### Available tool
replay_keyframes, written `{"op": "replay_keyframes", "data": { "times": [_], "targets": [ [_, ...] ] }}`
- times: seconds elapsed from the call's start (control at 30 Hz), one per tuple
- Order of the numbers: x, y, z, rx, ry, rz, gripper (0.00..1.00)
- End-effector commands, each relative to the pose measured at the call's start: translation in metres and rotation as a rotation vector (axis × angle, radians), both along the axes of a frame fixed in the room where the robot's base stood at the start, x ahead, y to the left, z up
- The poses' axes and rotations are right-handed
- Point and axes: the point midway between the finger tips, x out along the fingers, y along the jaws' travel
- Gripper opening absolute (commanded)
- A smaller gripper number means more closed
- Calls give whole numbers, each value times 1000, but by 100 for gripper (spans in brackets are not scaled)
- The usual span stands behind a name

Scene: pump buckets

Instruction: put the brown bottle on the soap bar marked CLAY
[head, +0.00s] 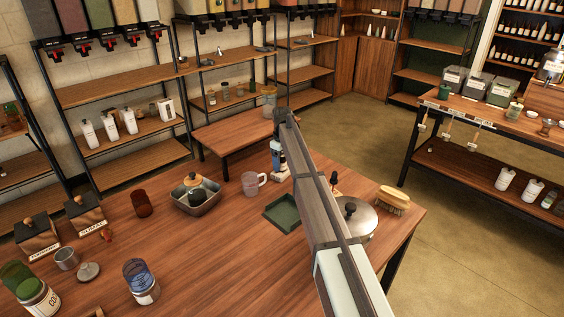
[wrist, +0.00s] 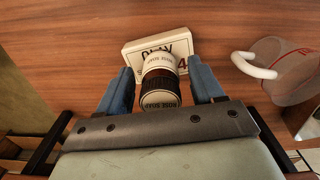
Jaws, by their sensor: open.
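The brown bottle (wrist: 160,90) shows in the wrist view, with a dark brown body and pale labels with small lettering. It is between the two blue fingers of my gripper (wrist: 160,92), which is open with a gap on each side. The white soap bar (wrist: 133,50) lies just beyond and partly behind the bottle. In the head view my gripper (head: 277,158) is low at the far table edge, and my arm hides much there.
A clear measuring jug (head: 251,184) with a white handle stands close by; it also shows in the wrist view (wrist: 290,78). A green tray (head: 283,213), a metal pan (head: 197,198) and a lidded pot (head: 353,220) are nearby. The table's front middle is fairly clear.

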Motion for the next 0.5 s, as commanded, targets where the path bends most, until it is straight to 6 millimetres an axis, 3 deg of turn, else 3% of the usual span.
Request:
{"op": "replay_keyframes", "data": {
  "times": [0.27,0.5],
  "targets": [
    [0,0,14,0,0,0,67],
    [1,0,57,0,-3,0,67]
  ]
}}
